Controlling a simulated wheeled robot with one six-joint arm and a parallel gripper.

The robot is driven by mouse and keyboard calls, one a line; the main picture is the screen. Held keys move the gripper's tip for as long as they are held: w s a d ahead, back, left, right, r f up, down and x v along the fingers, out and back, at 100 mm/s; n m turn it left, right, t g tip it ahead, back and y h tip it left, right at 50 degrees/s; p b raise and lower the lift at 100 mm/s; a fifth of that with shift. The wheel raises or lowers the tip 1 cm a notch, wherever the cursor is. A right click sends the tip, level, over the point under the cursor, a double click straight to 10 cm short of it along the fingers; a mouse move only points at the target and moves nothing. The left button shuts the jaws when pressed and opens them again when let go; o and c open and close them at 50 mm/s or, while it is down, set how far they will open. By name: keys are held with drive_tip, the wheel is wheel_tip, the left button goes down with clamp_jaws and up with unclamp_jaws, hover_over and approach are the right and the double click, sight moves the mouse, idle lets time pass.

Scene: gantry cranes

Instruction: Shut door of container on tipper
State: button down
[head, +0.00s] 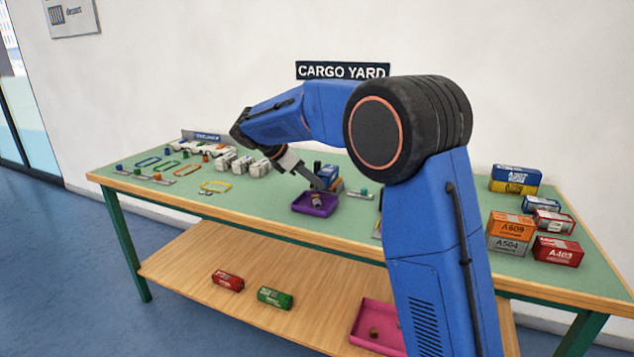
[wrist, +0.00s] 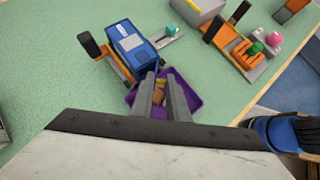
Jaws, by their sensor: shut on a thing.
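The blue container (wrist: 134,47) sits on the orange and dark tipper (wrist: 116,60), at the upper left of the wrist view. In the head view the container (head: 327,171) is partly hidden behind my gripper. My gripper (wrist: 161,78) is at the container's near end, over the rim of a purple tray (wrist: 186,84). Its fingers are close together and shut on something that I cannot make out. A small tan thing (wrist: 158,97) shows between and below the fingers, over the tray. The container's door is hidden by the fingers, and I cannot tell its angle.
An orange machine with green and pink pieces (wrist: 249,52) stands right of the tipper. Stacked containers (head: 510,232) fill the table's right end; white trucks (head: 190,147) and colored frames (head: 165,166) lie on the left. The lower shelf holds two containers (head: 275,297) and a magenta tray (head: 372,315).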

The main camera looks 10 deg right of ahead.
drive_tip(key=shift+w+a+m+g, duration=0.1)
drive_tip(key=shift+w+m+g, duration=0.25)
drive_tip(key=shift+m+g, duration=0.45)
